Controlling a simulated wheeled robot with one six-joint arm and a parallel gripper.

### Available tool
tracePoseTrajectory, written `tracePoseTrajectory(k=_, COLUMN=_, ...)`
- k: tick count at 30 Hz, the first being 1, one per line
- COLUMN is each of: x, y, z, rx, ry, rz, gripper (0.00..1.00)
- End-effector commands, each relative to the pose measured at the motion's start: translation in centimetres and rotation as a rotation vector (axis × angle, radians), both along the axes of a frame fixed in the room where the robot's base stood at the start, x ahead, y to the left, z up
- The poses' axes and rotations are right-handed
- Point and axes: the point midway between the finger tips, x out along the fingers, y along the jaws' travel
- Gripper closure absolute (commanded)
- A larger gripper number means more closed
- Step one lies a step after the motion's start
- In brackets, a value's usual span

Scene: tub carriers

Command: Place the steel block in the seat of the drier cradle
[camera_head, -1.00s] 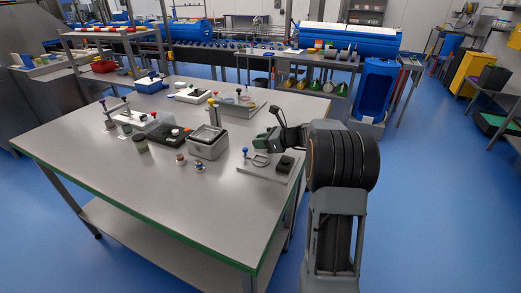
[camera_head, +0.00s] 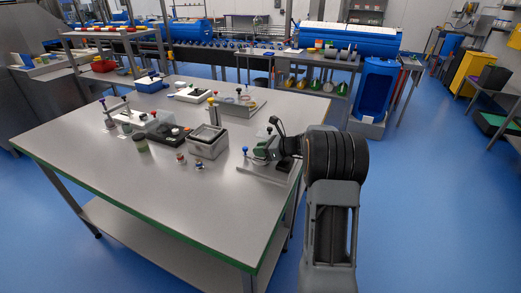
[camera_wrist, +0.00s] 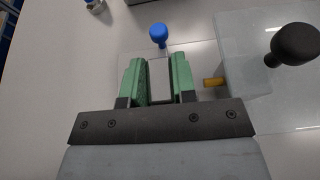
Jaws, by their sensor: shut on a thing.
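My gripper (camera_head: 261,151) is low over a flat grey plate (camera_head: 262,172) at the table's right side. In the wrist view its green jaws (camera_wrist: 158,64) are shut on a grey piece (camera_wrist: 160,84), which looks like the steel block. The jaws hide the block's sides, and I cannot tell whether it touches the plate. A blue ball knob (camera_wrist: 158,33) stands just beyond the jaw tips; it also shows in the head view (camera_head: 245,149). The plate appears to be the drier cradle, but its seat is not clearly seen.
A black ball knob (camera_wrist: 296,44) and an orange pin (camera_wrist: 214,82) are right of the jaws. A grey tub (camera_head: 208,147) stands left of the plate. Small knobbed pieces (camera_head: 181,158) are nearby. The front of the table (camera_head: 150,200) is clear.

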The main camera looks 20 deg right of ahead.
Motion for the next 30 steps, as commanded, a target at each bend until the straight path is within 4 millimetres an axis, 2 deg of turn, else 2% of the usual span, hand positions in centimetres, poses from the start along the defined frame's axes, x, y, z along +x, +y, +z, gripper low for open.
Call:
tracePoseTrajectory(k=1, x=0.0, y=0.0, z=-0.2, rx=0.001, ry=0.001, rz=0.0, gripper=0.74)
tracePoseTrajectory(k=9, x=0.0, y=0.0, z=-0.1, rx=0.001, ry=0.001, rz=0.0, gripper=0.49)
tracePoseTrajectory(k=19, x=-0.2, y=-0.2, z=0.4, rx=0.0, ry=0.0, rz=-0.001, gripper=0.49)
tracePoseTrajectory(k=30, x=-4.7, y=-4.4, z=2.9, rx=-0.001, ry=-0.001, rz=-0.004, gripper=0.49)
